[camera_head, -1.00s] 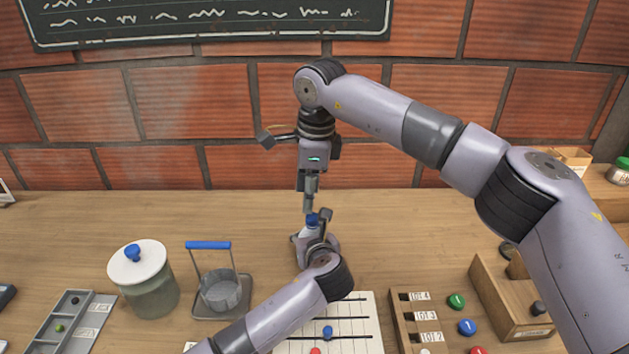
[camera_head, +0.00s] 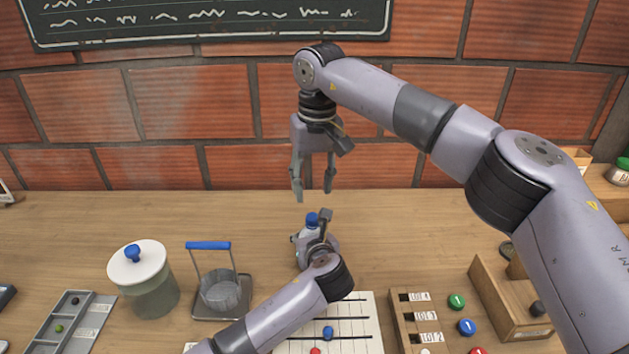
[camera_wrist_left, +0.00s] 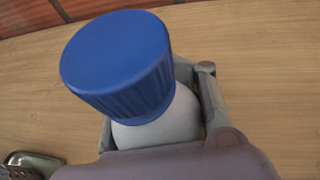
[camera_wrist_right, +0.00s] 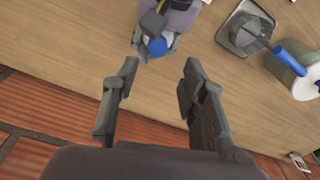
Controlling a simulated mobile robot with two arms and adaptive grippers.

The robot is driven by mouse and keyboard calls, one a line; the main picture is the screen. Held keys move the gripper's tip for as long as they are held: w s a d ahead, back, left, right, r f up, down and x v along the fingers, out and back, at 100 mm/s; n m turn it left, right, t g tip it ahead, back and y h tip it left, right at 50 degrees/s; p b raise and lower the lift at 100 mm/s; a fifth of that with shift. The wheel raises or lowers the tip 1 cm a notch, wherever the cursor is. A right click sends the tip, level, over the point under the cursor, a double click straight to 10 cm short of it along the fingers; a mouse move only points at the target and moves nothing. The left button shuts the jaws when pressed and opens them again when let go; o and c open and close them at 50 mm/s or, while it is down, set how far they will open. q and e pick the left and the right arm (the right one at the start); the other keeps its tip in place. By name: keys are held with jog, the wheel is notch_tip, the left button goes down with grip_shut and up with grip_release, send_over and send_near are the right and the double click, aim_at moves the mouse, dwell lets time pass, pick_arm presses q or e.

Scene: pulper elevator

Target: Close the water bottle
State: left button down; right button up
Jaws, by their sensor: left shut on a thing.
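The water bottle is pale with a ribbed blue cap (camera_wrist_left: 120,65) on its top, seen close up in the left wrist view. The cap sits on the bottle's pale shoulder (camera_wrist_left: 160,126) and looks slightly tilted; I cannot tell how tightly it sits. The cap also shows in the head view (camera_head: 312,219). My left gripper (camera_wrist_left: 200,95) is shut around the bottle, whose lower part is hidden. My right gripper (camera_head: 313,190) is open and empty, above and behind the bottle, with its fingers pointing down. In the right wrist view the cap (camera_wrist_right: 156,47) lies beyond the open fingers.
A lidded jar (camera_head: 146,285) and a wire basket with a blue handle (camera_head: 220,290) stand left of the bottle. A board with lines (camera_head: 350,340), a slotted wooden rack (camera_head: 405,325) and a wooden box (camera_head: 500,300) are at the front right. A brick wall rises behind.

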aim_at(312, 216)
jog(key=shift+d+r+n, duration=0.1)
jog(key=shift+d+n, duration=0.05)
jog(key=shift+n, duration=0.55)
jog(key=shift+w+a+f, duration=0.1)
jog(key=shift+f, duration=1.95)
jog(key=shift+w+a+f, duration=0.1)
jog(key=shift+f, duration=1.9)
jog(key=shift+c, duration=0.2)
grip_shut()
jog(key=m, duration=0.6)
jog(key=shift+m, duration=0.3)
